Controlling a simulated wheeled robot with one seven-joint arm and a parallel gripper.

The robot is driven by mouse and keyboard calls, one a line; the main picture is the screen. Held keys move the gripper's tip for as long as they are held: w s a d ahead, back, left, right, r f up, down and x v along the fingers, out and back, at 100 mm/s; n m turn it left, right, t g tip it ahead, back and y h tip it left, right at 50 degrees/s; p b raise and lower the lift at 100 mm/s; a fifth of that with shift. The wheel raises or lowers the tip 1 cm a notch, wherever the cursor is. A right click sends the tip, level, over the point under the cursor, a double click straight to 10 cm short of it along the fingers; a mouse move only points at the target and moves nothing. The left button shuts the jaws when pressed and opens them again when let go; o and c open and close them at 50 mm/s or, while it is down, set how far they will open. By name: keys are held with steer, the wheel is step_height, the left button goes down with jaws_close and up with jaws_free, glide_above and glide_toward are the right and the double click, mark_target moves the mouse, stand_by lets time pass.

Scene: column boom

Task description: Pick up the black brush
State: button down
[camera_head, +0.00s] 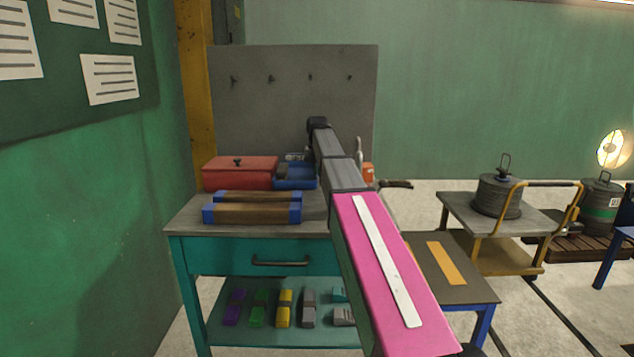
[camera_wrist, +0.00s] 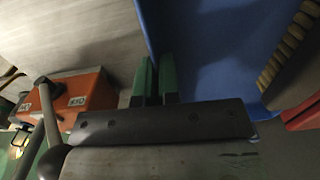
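A blue tray (camera_head: 297,184) stands on the workbench beside a red box, with a dark grey object (camera_head: 283,171) at its left side. In the wrist view, the blue tray (camera_wrist: 210,50) fills the upper right. At its right edge lies a grey-brown piece with a row of tan ribs or bristles (camera_wrist: 285,52); I cannot tell whether this is the black brush. My gripper (camera_wrist: 156,62) points at the tray's left wall, with its green fingers close together and nothing seen between them. In the head view, my arm hides the fingers and part of the bench.
The red box (camera_head: 240,172) is left of the tray, with blue-ended brown blocks (camera_head: 252,213) in front. An orange box (camera_wrist: 88,92) with a grey handle is close on the left in the wrist view. A grey pegboard (camera_head: 300,95) stands behind the bench.

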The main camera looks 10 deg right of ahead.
steer(key=shift+f, duration=2.05)
steer(key=c, duration=1.3)
jaws_free()
